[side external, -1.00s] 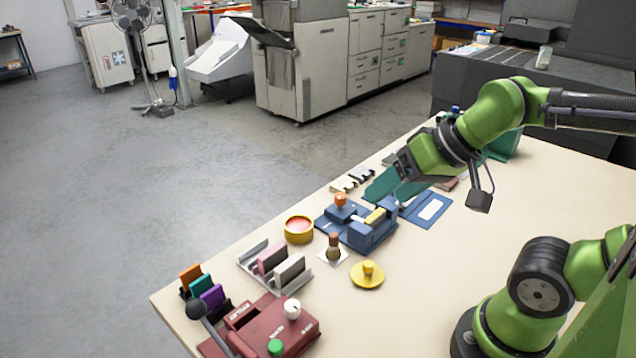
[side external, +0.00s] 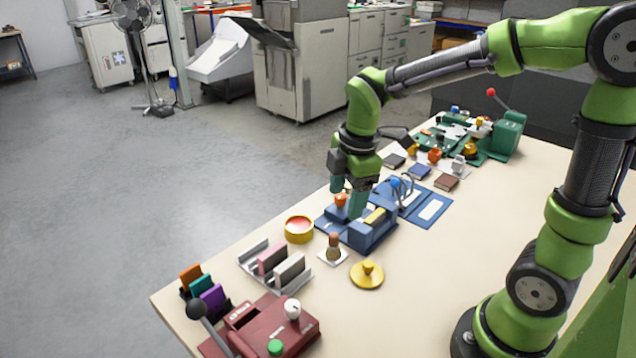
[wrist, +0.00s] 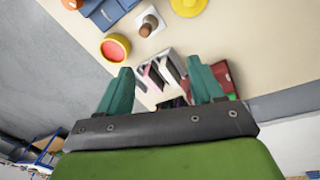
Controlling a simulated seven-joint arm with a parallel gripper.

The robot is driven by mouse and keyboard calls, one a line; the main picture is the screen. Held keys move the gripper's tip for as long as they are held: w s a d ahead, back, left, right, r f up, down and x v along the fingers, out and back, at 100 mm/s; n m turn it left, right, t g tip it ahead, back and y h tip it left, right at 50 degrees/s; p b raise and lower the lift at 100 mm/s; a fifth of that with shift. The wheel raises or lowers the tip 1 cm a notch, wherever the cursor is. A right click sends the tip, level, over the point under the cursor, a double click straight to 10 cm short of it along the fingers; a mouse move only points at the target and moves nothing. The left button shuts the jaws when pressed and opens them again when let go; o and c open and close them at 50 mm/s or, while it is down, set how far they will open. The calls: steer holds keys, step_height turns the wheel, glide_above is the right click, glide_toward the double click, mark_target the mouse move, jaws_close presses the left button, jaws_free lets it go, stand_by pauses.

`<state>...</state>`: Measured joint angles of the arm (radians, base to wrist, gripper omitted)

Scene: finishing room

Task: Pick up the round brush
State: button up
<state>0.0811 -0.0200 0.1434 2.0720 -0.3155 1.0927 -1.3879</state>
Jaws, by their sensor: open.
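The round brush (side external: 334,242), with a brown handle, stands upright on a small white square pad (side external: 343,258) on the table. It also shows in the wrist view (wrist: 148,26), near the top and beyond my fingertips. My gripper (side external: 348,200) points down with its teal fingers apart, above and in front of the blue device, behind the brush in the side view. In the wrist view my gripper (wrist: 160,68) is open, with nothing held between the fingers.
Near the brush are a blue device (side external: 372,236), a yellow dish with a red inside (side external: 299,229) and a yellow knobbed disc (side external: 367,274). A rack of pads (side external: 275,266) and a dark red machine (side external: 275,325) stand towards the front. The table's right side is mostly clear.

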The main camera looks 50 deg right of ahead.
mark_target(334, 235)
steer(key=w+f+n, duration=0.1)
steer(key=f+n, duration=0.3)
steer(key=f, duration=0.1)
steer(key=w+d+f+n, duration=0.1)
steer(key=w+f+n, duration=0.1)
steer(key=f+n, duration=0.3)
steer(key=w+d+f+n+h, duration=0.1)
steer(key=f+n, duration=0.3)
steer(key=f, duration=0.3)
steer(key=shift+w+d+n+g, duration=0.15)
steer(key=shift+w+n+g, duration=0.15)
steer(key=shift+g, duration=0.1)
steer(key=shift+c, duration=0.4)
steer(key=c, duration=1)
steer(key=shift+r, duration=0.1)
steer(key=shift+c, duration=0.2)
step_height(334, 235, up, 10)
steer(key=shift+f, duration=0.1)
